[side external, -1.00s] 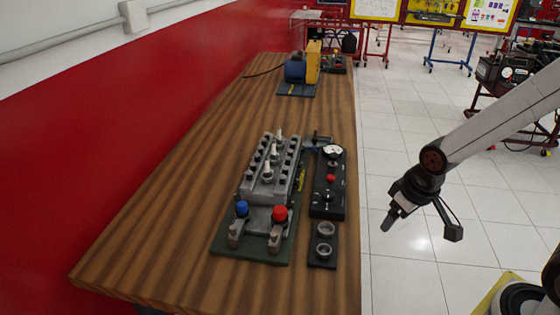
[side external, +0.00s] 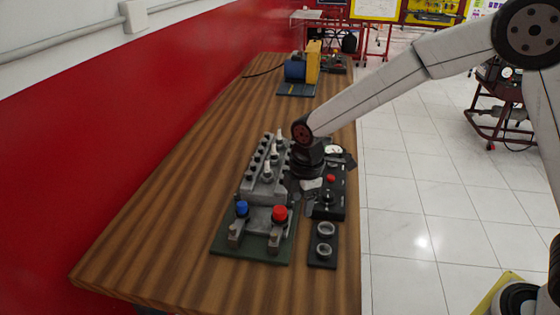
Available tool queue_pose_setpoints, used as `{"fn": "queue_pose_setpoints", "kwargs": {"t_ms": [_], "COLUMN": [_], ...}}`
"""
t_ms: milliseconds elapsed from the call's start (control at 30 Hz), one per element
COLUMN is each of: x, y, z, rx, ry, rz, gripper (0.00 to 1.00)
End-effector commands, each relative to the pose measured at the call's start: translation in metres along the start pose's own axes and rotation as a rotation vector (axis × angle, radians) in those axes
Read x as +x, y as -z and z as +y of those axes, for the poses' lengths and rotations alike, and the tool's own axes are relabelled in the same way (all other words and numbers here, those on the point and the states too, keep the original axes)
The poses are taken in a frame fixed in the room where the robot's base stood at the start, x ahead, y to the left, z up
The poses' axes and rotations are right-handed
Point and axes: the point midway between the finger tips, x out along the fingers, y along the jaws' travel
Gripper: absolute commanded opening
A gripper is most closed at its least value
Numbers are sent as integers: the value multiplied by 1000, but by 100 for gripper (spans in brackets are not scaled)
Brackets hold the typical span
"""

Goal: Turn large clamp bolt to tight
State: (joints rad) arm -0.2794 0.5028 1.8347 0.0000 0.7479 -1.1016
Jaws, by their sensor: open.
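The engine trainer (side external: 262,190) is a grey block with several bolts on top, standing on a dark green base plate (side external: 222,246). At its front are two clamps, one with a blue knob (side external: 241,208) and one with a larger red knob (side external: 279,213). I cannot tell which part is the large clamp bolt. My gripper (side external: 304,190) is at the right side of the block, over the gap beside the black control panel. It is open. Its fingertips are small and dark here, and whether they touch anything cannot be told.
The black control panel (side external: 328,205) has a red button and a gauge, partly behind my gripper. A black holder (side external: 322,258) with two metal rings lies in front of it. A blue and yellow unit (side external: 296,70) stands at the far end. The wooden table (side external: 165,220) is clear at left.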

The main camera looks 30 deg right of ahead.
Motion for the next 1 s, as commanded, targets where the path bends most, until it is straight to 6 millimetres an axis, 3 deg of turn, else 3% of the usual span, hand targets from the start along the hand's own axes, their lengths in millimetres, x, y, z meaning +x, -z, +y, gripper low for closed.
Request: {"fn": "queue_pose_setpoints", "kwargs": {"t_ms": [100, 300, 733, 1000], "x": [8, 14, 19, 42], "y": [27, 54, 59, 58], "z": [9, 16, 17, 16], "rx": [-191, -400, -454, -452], "ry": [24, 49, 56, 58], "rz": [-8, -13, -14, -15], "gripper": [60, 60, 60, 60]}}
